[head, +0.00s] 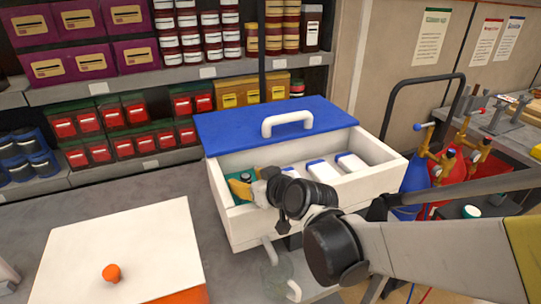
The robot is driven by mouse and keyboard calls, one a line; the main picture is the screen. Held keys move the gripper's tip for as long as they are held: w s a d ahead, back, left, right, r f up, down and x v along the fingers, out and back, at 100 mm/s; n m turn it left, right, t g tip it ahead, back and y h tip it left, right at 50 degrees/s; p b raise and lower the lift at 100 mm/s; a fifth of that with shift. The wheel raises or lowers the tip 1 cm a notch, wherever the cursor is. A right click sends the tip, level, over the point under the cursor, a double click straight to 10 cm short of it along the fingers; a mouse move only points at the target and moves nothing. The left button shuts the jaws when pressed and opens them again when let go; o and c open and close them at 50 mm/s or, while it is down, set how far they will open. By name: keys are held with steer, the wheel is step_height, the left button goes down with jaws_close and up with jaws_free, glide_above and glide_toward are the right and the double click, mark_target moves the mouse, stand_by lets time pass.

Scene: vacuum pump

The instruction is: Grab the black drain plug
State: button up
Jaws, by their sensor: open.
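I cannot make out the black drain plug in the head view; it may be hidden behind my gripper or too small to see. My arm reaches in from the right and covers part of the drawer's front.
White containers (320,171) lie in the drawer. A white board with an orange knob (112,273) is at the lower left. Shelves (170,75) stand behind; gas bottles (416,176) are at right.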

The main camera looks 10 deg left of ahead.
steer(key=shift+w+a+f, duration=0.25)
steer(key=shift+w+a, duration=0.15)
steer(key=shift+r, duration=0.1)
jaws_close()
